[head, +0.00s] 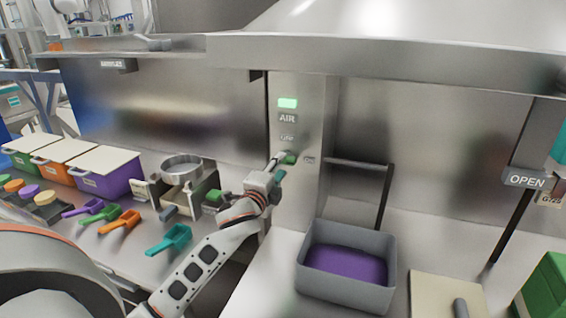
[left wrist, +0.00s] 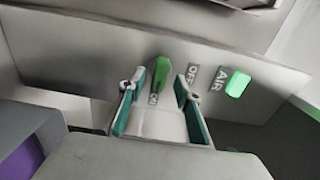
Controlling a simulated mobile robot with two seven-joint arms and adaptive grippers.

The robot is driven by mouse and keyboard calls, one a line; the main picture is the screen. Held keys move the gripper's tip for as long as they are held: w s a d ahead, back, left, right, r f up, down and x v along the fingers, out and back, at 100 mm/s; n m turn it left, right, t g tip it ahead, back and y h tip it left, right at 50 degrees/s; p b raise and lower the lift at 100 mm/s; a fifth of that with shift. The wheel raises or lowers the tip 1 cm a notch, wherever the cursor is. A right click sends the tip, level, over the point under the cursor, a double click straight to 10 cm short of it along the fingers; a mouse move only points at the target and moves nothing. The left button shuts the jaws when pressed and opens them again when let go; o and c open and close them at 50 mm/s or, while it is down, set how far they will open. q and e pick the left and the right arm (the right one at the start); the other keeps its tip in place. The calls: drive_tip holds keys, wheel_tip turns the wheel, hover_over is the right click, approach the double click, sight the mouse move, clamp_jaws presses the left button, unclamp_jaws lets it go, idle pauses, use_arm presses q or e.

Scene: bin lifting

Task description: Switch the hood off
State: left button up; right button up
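The hood's switch is a green knob (head: 290,158) on the steel post under the hood (head: 300,50). In the left wrist view the knob (left wrist: 160,72) lies lengthwise toward the ON label (left wrist: 154,98), with the OFF label (left wrist: 193,75) to its right. A lamp (head: 288,103) above the AIR label (head: 287,119) glows green; the lamp also shows in the wrist view (left wrist: 237,84). My left gripper (left wrist: 157,88) is open, with its teal fingers on either side of the knob's line; I cannot tell whether they touch it. My right gripper is not in view.
A grey bin (head: 345,250) with purple contents stands below right of the post. Coloured scoops (head: 120,222), lidded bins (head: 105,172) and a metal sieve stand (head: 180,190) are on the left bench. A board (head: 445,298) and a green box (head: 545,295) are at right.

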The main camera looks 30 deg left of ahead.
sight(286, 160)
use_arm(q)
drive_tip(key=shift+x, duration=1.45)
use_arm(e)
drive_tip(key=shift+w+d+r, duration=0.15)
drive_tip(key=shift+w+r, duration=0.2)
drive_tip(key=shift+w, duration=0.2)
use_arm(q)
clamp_jaws()
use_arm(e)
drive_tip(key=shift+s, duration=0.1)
